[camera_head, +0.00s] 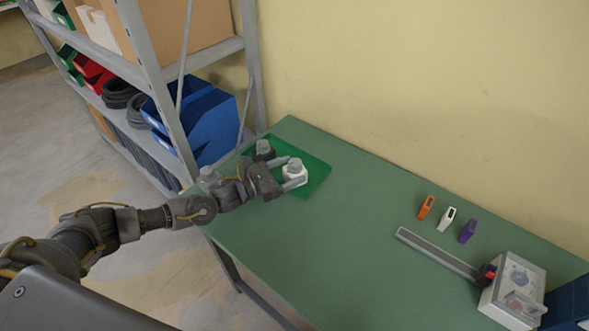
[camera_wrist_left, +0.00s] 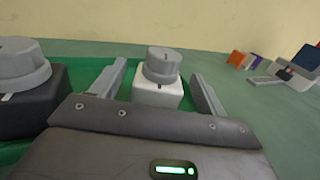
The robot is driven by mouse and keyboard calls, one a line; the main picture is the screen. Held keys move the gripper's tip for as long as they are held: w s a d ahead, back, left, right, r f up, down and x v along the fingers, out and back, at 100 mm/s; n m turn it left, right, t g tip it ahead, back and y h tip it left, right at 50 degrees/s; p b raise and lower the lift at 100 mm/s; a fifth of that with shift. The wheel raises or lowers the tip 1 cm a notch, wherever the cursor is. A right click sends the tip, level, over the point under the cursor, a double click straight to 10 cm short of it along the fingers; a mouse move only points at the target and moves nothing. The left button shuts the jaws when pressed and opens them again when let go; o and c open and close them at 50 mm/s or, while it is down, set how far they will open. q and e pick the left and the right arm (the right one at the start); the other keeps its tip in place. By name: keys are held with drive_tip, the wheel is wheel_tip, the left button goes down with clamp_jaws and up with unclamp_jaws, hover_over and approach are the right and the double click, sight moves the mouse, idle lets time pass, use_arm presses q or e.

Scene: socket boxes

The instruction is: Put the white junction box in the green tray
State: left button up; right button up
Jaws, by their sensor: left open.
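The white junction box (camera_head: 295,177) has a grey round knob on top and sits upright in the green tray (camera_head: 321,172). In the left wrist view the white box (camera_wrist_left: 157,95) stands between the two fingers of my left gripper (camera_wrist_left: 160,75), with a gap visible on each side. My left gripper (camera_head: 286,174) is open around it, low at the tray. A black box (camera_head: 263,152) with a grey knob is also in the tray, behind the gripper; it shows large at the left of the wrist view (camera_wrist_left: 30,105). My right gripper is out of view.
Orange (camera_head: 426,207), white (camera_head: 446,218) and purple (camera_head: 467,230) small items stand on the green table (camera_head: 360,235). A grey box with a dial (camera_head: 515,285) and a long grey bar (camera_head: 438,254) lie at the right. A shelf (camera_head: 155,75) stands behind left. The table's middle is clear.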

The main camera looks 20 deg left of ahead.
use_arm(q)
drive_tip(key=b+v, duration=0.2)
drive_tip(key=v, duration=0.8)
drive_tip(key=shift+r, duration=0.1)
